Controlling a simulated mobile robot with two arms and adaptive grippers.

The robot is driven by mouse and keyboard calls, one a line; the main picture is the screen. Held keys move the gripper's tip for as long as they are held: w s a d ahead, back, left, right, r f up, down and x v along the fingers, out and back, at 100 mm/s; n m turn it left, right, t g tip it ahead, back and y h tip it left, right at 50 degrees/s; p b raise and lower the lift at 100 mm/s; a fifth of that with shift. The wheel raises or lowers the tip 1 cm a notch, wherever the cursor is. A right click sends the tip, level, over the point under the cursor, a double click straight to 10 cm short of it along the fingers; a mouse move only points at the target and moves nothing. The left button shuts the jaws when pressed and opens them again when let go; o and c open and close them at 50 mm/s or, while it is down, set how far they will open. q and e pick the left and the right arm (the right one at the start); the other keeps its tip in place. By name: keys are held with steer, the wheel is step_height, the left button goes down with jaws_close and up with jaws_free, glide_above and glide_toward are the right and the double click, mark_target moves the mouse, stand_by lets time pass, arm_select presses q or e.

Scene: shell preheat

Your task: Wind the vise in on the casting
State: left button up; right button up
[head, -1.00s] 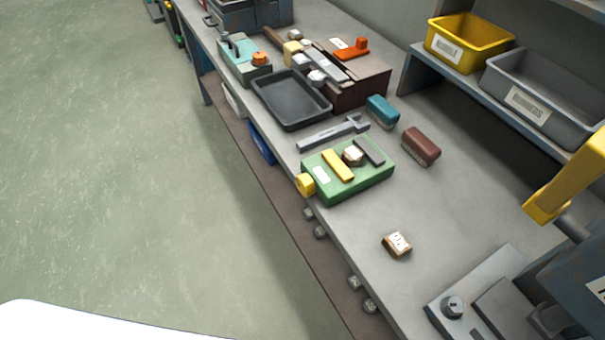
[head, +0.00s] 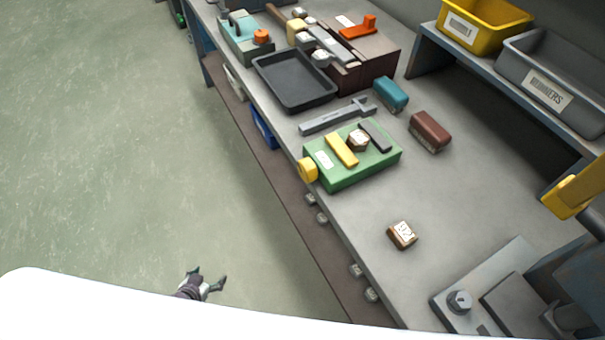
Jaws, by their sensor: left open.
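The green vise (head: 340,175) sits near the front edge of the bench. A yellow jaw bar (head: 341,150) and a dark jaw bar (head: 375,136) lie on its top. A small casting (head: 358,140) with a pale top sits between the two bars; whether both touch it I cannot tell. A yellow knob (head: 307,170) sticks out of the vise's front side. My left gripper (head: 207,281) is open and empty at the bottom of the view, over the floor and well away from the vise. My right gripper is not in view.
A second small casting (head: 402,235) lies on the bare bench (head: 365,223). A wrench (head: 338,115), black tray (head: 294,80), teal brush (head: 391,94) and maroon brush (head: 430,131) lie around the vise. A grey machine (head: 480,290) stands at the lower right.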

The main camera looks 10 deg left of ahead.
mark_target(302, 173)
arm_select(q)
steer(key=w+d+r+m+t+h+b, duration=0.2)
steer(key=w+r+t+h, duration=0.15)
steer(key=w+r, duration=0.9)
steer(key=s+d+r+m+h+b, duration=0.1)
steer(key=d+r+m+h, duration=0.1)
steer(key=d+r+h, duration=0.45)
steer(key=s+d+r+m+g+h+b, duration=0.1)
steer(key=s+d+r, duration=0.15)
steer(key=r, duration=0.65)
steer(key=d+r+m+h, duration=0.25)
steer(key=d+r, duration=0.25)
steer(key=r, duration=0.3)
steer(key=shift+h, duration=0.35)
steer(key=x, duration=0.6)
steer(key=p+x, duration=0.1)
steer(key=x, duration=0.6)
steer(key=shift+f, duration=0.2)
steer(key=c, duration=1.2)
steer(key=shift+o, duration=0.2)
